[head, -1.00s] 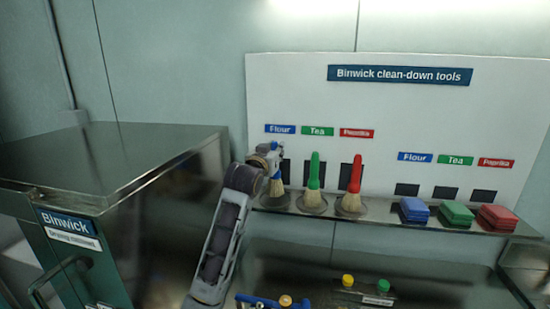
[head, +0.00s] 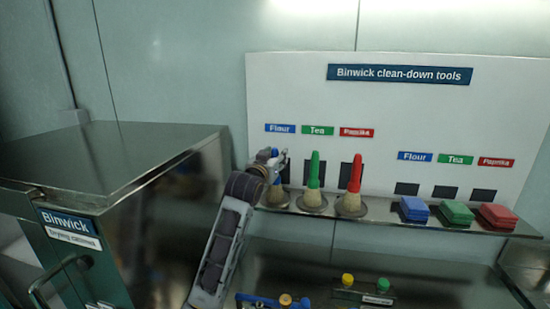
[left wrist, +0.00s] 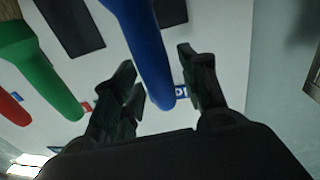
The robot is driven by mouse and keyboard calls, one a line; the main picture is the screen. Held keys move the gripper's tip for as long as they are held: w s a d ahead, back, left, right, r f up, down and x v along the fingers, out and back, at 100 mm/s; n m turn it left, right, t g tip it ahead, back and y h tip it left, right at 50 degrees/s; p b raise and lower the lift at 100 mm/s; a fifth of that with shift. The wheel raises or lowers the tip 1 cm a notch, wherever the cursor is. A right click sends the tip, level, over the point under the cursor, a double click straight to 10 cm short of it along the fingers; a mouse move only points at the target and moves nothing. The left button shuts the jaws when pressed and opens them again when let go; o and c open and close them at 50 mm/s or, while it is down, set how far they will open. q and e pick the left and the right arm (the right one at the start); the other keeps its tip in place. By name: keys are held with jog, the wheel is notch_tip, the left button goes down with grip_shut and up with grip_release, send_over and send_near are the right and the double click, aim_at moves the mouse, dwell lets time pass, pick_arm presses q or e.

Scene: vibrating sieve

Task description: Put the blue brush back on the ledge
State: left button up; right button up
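The blue brush (left wrist: 148,45) has its handle between the fingers of my left gripper (left wrist: 163,80) in the left wrist view. The fingers are spread, with a visible gap between the handle and the right finger. In the head view my left gripper (head: 277,162) is at the brush's upper part, under the blue Flour label. The handle is mostly hidden there; pale bristles (head: 279,197) show low, at the left end of the ledge (head: 385,213). The brush looks upright on the ledge. My right gripper is not in view.
A green brush (head: 314,172) and a red brush (head: 355,175) stand close to the right on the ledge. Blue (head: 414,209), green (head: 457,213) and red (head: 498,216) blocks lie farther right. A metal cabinet (head: 110,160) stands left of my arm.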

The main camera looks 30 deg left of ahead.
pick_arm(q)
jog(key=shift+r, duration=0.15)
jog(key=s+d+b, duration=0.1)
jog(key=s, duration=1)
jog(key=shift+s+d+b, duration=0.25)
jog(key=shift+s+b, duration=0.1)
jog(key=shift+s, duration=0.05)
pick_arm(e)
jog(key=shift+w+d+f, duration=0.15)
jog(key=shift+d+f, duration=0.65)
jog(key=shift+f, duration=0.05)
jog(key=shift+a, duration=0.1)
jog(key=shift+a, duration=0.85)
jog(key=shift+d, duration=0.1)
